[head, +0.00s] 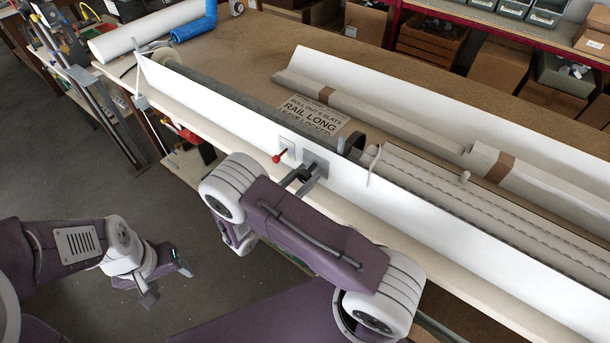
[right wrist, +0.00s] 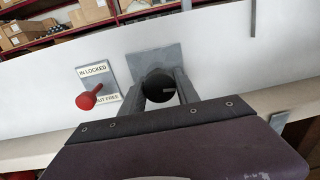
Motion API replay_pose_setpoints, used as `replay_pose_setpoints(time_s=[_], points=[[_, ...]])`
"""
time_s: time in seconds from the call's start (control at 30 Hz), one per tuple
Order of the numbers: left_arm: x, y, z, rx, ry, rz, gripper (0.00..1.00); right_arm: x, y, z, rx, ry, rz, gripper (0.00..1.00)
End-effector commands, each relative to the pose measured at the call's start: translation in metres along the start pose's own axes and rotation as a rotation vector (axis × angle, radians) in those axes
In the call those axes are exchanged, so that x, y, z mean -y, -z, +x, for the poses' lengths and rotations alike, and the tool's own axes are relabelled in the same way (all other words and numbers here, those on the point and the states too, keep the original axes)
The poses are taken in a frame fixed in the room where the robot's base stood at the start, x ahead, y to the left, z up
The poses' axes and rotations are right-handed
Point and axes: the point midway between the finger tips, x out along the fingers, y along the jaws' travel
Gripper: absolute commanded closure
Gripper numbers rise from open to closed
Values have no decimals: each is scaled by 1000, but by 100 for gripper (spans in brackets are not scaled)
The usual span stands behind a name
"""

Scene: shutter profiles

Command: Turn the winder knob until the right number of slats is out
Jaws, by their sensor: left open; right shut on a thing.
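The winder knob (right wrist: 157,86) is a dark round knob on a grey plate (right wrist: 152,57) fixed to a long white panel. My right gripper (head: 304,179) is shut on the knob, one finger on each side of it. Left of the plate is a red-handled lever (head: 279,156), also in the right wrist view (right wrist: 88,97), by a label partly reading "IN LOCKED" and "AY FREE". A sign (head: 313,113) behind the panel reads "ROLL OUT 6 SLATS", "RAIL LONG", "LEAVE LOCKED", partly hidden. Ribbed pale slats (head: 465,205) lie behind the panel. My left gripper (head: 167,284) is open and empty, low over the floor.
The workbench (head: 240,45) carries the panel along its front edge. A white roll and a blue coil (head: 195,27) lie at its far left. Wrapped long profiles (head: 400,115) lie behind the slats. Shelves with boxes stand at the back.

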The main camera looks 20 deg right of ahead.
Motion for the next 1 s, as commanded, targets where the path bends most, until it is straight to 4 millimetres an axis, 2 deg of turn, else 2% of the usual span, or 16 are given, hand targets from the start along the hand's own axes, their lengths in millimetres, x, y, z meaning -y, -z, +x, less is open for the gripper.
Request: replay_pose_setpoints(time_s=[0.27, 1.0], points=[[0, 1, -10, 0, 0, 0, 36, 0, -2, 0, 12, -3, -205, 100], [-1, 3, -30, 0, 0, 0, 36, 1, -1, 0, 54, -5, -908, 100]])
